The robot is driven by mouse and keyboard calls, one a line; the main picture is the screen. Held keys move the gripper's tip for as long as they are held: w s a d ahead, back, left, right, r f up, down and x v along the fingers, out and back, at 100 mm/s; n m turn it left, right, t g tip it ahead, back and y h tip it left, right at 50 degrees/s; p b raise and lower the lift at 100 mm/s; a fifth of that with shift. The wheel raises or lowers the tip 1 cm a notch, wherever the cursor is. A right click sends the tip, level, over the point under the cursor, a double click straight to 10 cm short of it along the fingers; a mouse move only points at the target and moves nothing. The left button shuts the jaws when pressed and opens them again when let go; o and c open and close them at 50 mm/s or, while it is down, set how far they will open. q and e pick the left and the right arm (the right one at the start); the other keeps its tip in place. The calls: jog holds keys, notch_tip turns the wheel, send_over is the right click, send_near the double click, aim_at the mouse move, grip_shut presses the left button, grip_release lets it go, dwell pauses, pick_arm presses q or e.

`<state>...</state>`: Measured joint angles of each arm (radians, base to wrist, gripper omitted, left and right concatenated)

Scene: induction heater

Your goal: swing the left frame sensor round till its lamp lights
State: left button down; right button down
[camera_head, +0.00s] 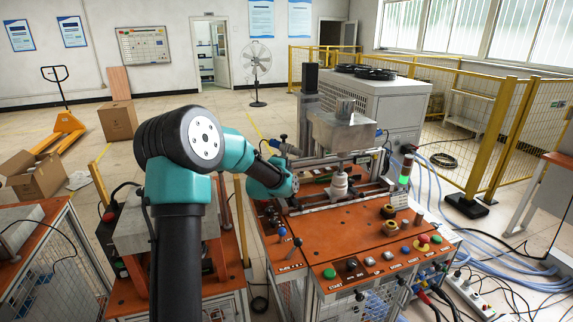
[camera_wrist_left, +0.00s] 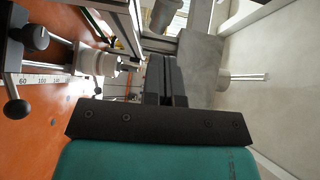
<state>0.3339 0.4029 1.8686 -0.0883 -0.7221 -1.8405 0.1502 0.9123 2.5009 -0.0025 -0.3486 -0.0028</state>
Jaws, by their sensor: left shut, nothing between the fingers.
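The fingertips are hidden in the head view. I cannot tell whether they touch the sensor. My right gripper is out of view.
A metal block (camera_head: 343,131) stands above a white stepped part (camera_head: 339,186) on the orange bench (camera_head: 318,238). The block also shows beside the fingers in the wrist view (camera_wrist_left: 200,62). A signal tower (camera_head: 405,169) glows green. Buttons line the bench's front; yellow fencing stands right.

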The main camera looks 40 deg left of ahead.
aim_at(298, 154)
pick_arm(q)
jog(key=x, duration=0.8)
jog(key=shift+w, duration=0.2)
jog(key=shift+w+d, duration=0.15)
jog(key=shift+w, duration=0.65)
jog(key=s+d, duration=0.5)
jog(key=s, duration=0.3)
jog(key=shift+s+r, duration=0.25)
jog(key=shift+r, duration=0.1)
jog(key=shift+d, duration=0.15)
